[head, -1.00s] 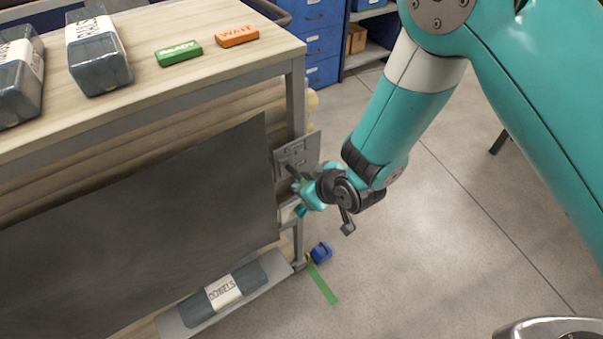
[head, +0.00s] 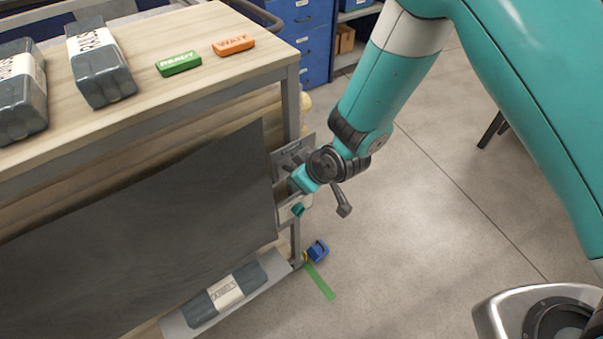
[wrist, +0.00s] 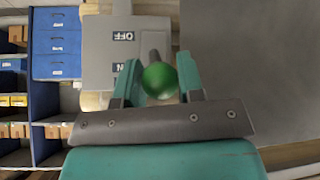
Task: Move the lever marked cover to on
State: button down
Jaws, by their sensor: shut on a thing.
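The lever has a round green knob (wrist: 160,81) on a short dark shaft, seen in the wrist view. It comes out from a grey plate (wrist: 105,42) with an OFF label; a second label below it is partly covered by a finger. In the head view the plate (head: 283,158) is fixed at the right end of the workbench, beside its leg. My gripper (wrist: 158,70) has a teal finger on each side of the knob and is shut on it. In the head view my gripper (head: 301,185) hides the knob.
A dark grey sheet (head: 150,220) hangs along the bench front, left of the plate. Green READY (head: 178,63) and orange WAIT (head: 233,44) blocks lie on the bench top. Blue drawers (head: 305,35) stand behind. The floor at right is open.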

jog(key=c, duration=0.8)
grip_release()
jog(key=shift+w+r, duration=0.2)
jog(key=shift+w, duration=0.1)
jog(key=shift+o, duration=0.2)
jog(key=shift+s+f, duration=0.1)
jog(key=shift+s, duration=0.05)
jog(key=b+v, duration=0.2)
jog(key=v, duration=1.5)
jog(key=shift+s, duration=0.15)
jog(key=shift+d, duration=0.15)
